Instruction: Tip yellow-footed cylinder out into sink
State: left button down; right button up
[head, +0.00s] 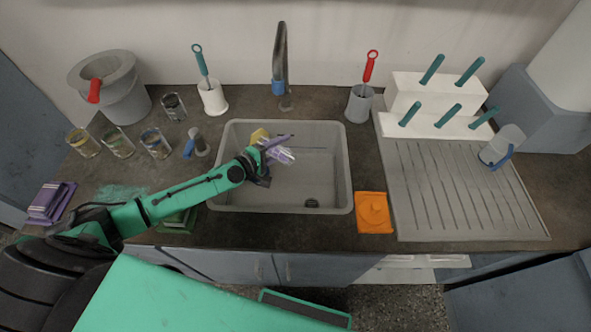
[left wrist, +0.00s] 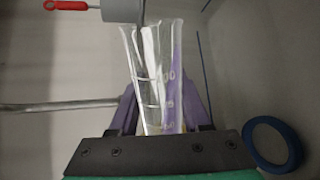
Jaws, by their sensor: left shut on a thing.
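The yellow-footed cylinder (head: 282,156) is clear and lies tilted over the sink (head: 232,190), its yellow foot (head: 259,136) at the upper left and its clear end toward the lower right. My left gripper (head: 271,151) is shut on its body above the basin. In the left wrist view the clear cylinder (left wrist: 158,75) with white marks stands between the purple fingers of the left gripper (left wrist: 160,110), and its foot is hidden. I cannot tell whether liquid remains in it. My right gripper is not in view.
A tap (head: 281,55) stands behind the sink. A brush in a white holder (head: 212,97) and a red brush in a grey holder (head: 360,103) flank it. Several jars and a grey bucket (head: 122,90) stand left. An orange item (head: 373,211) and the drainboard (head: 450,195) are right.

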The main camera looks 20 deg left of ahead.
pick_arm(q)
jog(key=shift+r+p, duration=0.2)
jog(key=shift+p, duration=0.15)
jog(key=shift+d+r+m+y+p, duration=0.15)
jog(key=shift+r+m+y+p, duration=0.35)
jog(key=shift+m+p, duration=1)
notch_tip(320, 180, down, 4)
jog(key=n+h+b, duration=0.1)
jog(key=n+b, duration=0.2)
jog(key=b, duration=0.4)
notch_tip(320, 180, up, 15)
jog(key=w+a+n+h+p, duration=0.1)
jog(key=a+n+h+p, duration=0.2)
jog(key=n, duration=1)
jog(key=shift+w+r+h+p, duration=0.2)
jog(key=shift+h+p, duration=0.1)
jog(key=shift+h, duration=0.4)
